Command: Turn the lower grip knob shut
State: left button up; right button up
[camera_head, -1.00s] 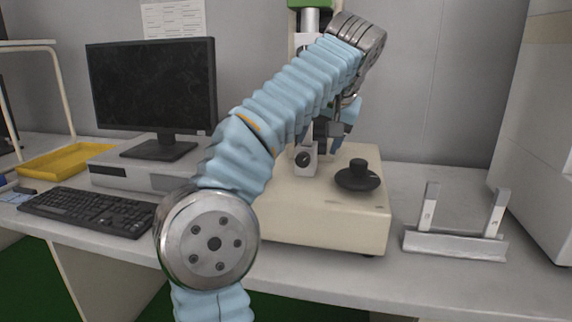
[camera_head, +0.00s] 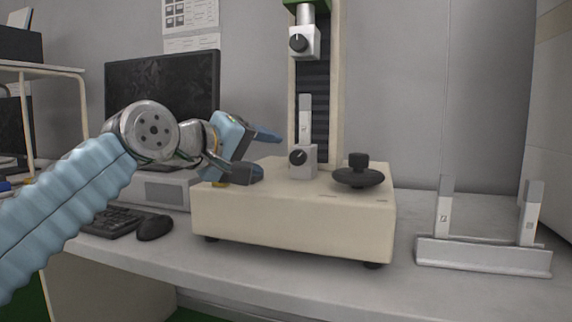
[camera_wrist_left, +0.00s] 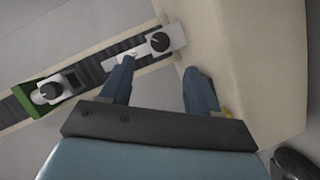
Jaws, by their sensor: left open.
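The lower grip (camera_head: 302,170) is a small silver block with a black round knob (camera_head: 297,157) on its front, low on the test machine's column. A light grey flat piece (camera_head: 305,118) stands upright in it. In the left wrist view the lower knob (camera_wrist_left: 159,41) lies just beyond the fingertips, roughly between them. My left gripper (camera_head: 266,154) is open and empty, left of the lower grip and apart from it; its two blue fingers (camera_wrist_left: 160,68) are spread in the wrist view. My right gripper is not in view.
The upper grip (camera_head: 304,41) with its own black knob hangs above. A black round handwheel (camera_head: 358,172) sits on the cream machine base (camera_head: 290,218). A metal rack (camera_head: 484,256) holds two upright pieces at right. A monitor (camera_head: 160,85), keyboard and mouse (camera_head: 155,228) are at left.

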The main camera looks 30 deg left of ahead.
aim_at(297, 158)
pick_arm(q)
jog(key=x, duration=1)
jog(key=shift+w, duration=0.25)
jog(key=c, duration=1)
jog(key=shift+r+m+g+y+p, duration=0.2)
jog(key=shift+m+g+y+p, duration=0.3)
jog(key=shift+m+p, duration=0.8)
jog(key=shift+c, duration=0.2)
jog(key=shift+d+f+m+g+y+p, duration=0.1)
jog(key=shift+m+g+y+p, duration=0.3)
jog(key=shift+m+y+p, duration=0.6)
jog(key=m+y+p, duration=0.1)
jog(key=m, duration=0.1)
jog(key=shift+d+m+g, duration=0.1)
jog(key=shift+m+g, duration=0.2)
jog(key=shift+m, duration=0.1)
jog(key=m+y, duration=0.2)
jog(key=m, duration=0.1)
jog(key=shift+d+f+g, duration=0.1)
jog(key=shift+g, duration=0.2)
jog(key=shift+y, duration=0.3)
